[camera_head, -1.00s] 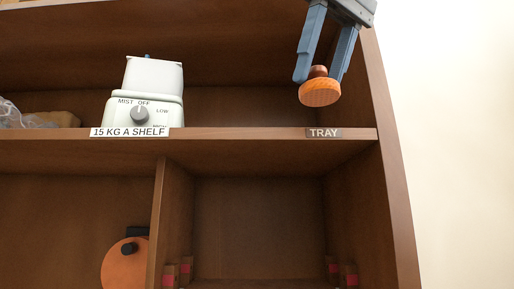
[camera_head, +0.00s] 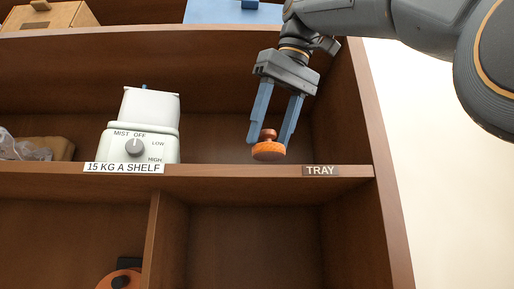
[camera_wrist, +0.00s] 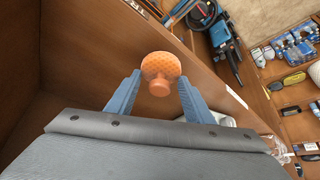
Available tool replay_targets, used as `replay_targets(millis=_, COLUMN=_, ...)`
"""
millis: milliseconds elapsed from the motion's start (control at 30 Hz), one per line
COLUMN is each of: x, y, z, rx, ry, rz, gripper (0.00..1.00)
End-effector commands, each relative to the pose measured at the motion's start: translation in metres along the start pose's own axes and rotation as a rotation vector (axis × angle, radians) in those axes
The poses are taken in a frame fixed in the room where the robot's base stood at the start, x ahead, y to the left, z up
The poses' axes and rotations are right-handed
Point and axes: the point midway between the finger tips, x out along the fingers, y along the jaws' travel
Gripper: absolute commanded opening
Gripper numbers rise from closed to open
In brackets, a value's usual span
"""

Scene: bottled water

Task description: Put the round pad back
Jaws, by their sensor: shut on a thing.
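The round pad (camera_head: 268,151) is an orange disc with a textured face and a small brown knob on top. My gripper (camera_head: 272,135) points down with its blue fingers on either side of the knob, shut on the pad. The pad hangs over the shelf (camera_head: 215,152) behind the TRAY label (camera_head: 321,171), near the front edge; I cannot tell if it touches the board. In the wrist view the pad (camera_wrist: 160,68) shows between the fingertips (camera_wrist: 158,88), its disc facing away from the palm.
A white humidifier-like device (camera_head: 138,127) with a dial stands left of my gripper, above the 15 KG A SHELF label (camera_head: 124,168). A wrapped brown item (camera_head: 40,147) lies at far left. An orange round object (camera_head: 118,281) shows below. The right side wall (camera_head: 345,110) is close.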

Motion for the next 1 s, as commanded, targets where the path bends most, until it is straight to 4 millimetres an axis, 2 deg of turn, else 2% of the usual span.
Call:
replay_targets(millis=33, x=0.004, y=-0.001, z=-0.011, rx=-0.001, ry=-0.002, rz=-0.001, gripper=0.04)
replay_targets(millis=133, x=0.012, y=0.000, z=-0.025, rx=0.001, ry=-0.002, rz=0.000, gripper=0.04)
replay_targets(millis=400, x=0.023, y=0.001, z=-0.041, rx=0.002, ry=0.000, rz=0.001, gripper=0.04)
replay_targets(millis=567, x=0.033, y=0.001, z=-0.060, rx=0.002, ry=-0.001, rz=0.001, gripper=0.04)
replay_targets(millis=1000, x=0.059, y=0.001, z=-0.042, rx=0.002, ry=-0.002, rz=0.001, gripper=0.04)
